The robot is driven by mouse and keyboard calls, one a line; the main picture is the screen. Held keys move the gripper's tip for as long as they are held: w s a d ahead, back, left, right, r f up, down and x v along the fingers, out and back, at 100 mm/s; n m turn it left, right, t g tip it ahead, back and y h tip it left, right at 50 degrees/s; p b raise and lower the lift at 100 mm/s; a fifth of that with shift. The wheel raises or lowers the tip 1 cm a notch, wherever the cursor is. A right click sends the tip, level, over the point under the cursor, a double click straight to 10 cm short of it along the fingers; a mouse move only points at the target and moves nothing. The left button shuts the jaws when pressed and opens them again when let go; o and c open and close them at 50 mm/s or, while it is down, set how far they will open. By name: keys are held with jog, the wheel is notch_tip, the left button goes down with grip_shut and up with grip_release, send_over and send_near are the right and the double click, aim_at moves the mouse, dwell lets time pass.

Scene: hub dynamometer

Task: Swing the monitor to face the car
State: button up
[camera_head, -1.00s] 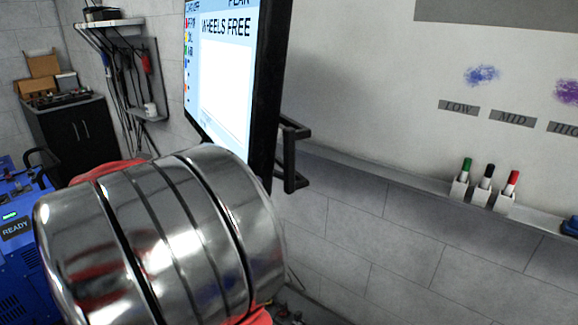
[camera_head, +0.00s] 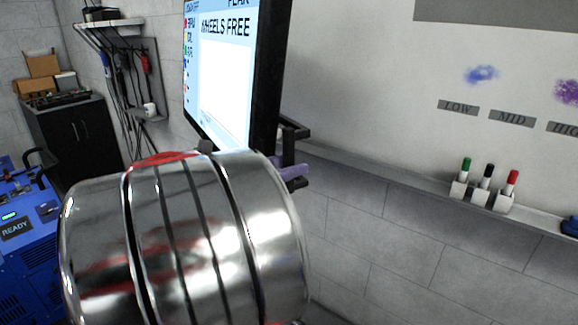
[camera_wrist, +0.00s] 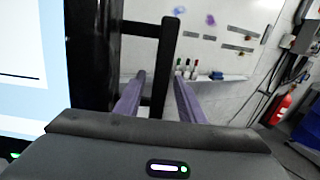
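The monitor (camera_head: 222,75) stands in the head view with its lit "WHEELS FREE" screen turned left. A black bracket-shaped handle (camera_head: 292,131) sticks out from its right edge. In the wrist view the monitor (camera_wrist: 32,75) fills the left side, and the handle's upright bar (camera_wrist: 161,60) rises between my two purple fingers. My gripper (camera_wrist: 159,76) is open, with its fingers on either side of that bar. I cannot tell whether either finger touches it. In the head view my gripper (camera_head: 293,172) shows only as a purple finger at the handle; my silver arm hides the rest.
A whiteboard (camera_head: 380,90) is behind the handle, with a ledge holding green, black and red markers (camera_head: 487,180). A blue machine reading READY (camera_head: 30,235) stands at the left. A dark cabinet (camera_head: 72,140) is behind it. A red extinguisher (camera_wrist: 281,108) hangs at right in the wrist view.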

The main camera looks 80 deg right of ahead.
jog(key=shift+s+d, duration=0.1)
jog(key=shift+s, duration=0.05)
grip_shut()
dwell(0.4)
